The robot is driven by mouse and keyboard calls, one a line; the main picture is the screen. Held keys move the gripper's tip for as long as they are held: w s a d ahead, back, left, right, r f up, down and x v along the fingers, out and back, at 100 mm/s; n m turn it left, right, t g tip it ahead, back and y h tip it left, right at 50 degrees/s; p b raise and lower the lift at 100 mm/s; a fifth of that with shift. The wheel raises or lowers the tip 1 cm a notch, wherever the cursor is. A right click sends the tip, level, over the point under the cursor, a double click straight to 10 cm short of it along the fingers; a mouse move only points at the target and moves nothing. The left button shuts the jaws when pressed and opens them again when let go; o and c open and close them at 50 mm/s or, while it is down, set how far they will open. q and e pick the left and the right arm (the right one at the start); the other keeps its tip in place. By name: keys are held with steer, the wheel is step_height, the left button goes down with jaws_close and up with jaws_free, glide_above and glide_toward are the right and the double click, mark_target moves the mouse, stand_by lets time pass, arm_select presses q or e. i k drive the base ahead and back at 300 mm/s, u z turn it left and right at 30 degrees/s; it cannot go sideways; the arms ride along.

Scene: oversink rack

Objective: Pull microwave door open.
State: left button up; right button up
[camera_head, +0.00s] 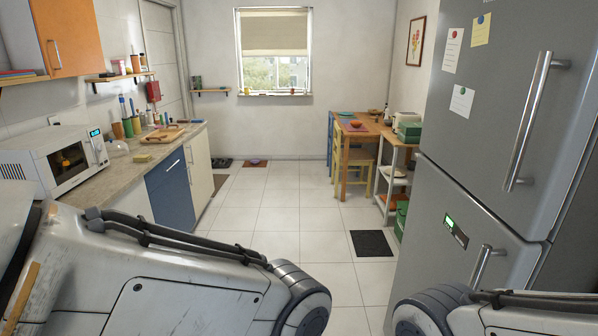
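The white microwave (55,158) stands on the left counter. Its door (69,162) has a dark window with an orange glow inside and looks closed. The vertical door handle (97,150) is on the door's right side, near a small lit blue display. My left arm comes in at the lower left and my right arm at the lower right. Neither gripper shows in this view.
The counter (125,168) carries bottles and a cutting board (162,135). An orange wall cabinet (66,36) hangs above the microwave. A tall grey fridge (490,130) stands close on the right. The tiled floor (275,205) between is mostly clear, with a dark mat (371,243).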

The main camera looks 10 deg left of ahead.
mark_target(62, 163)
steer(key=u, duration=0.4)
steer(key=i, duration=2)
steer(key=u, duration=1.25)
steer(key=i, duration=1.75)
steer(key=u, duration=0.55)
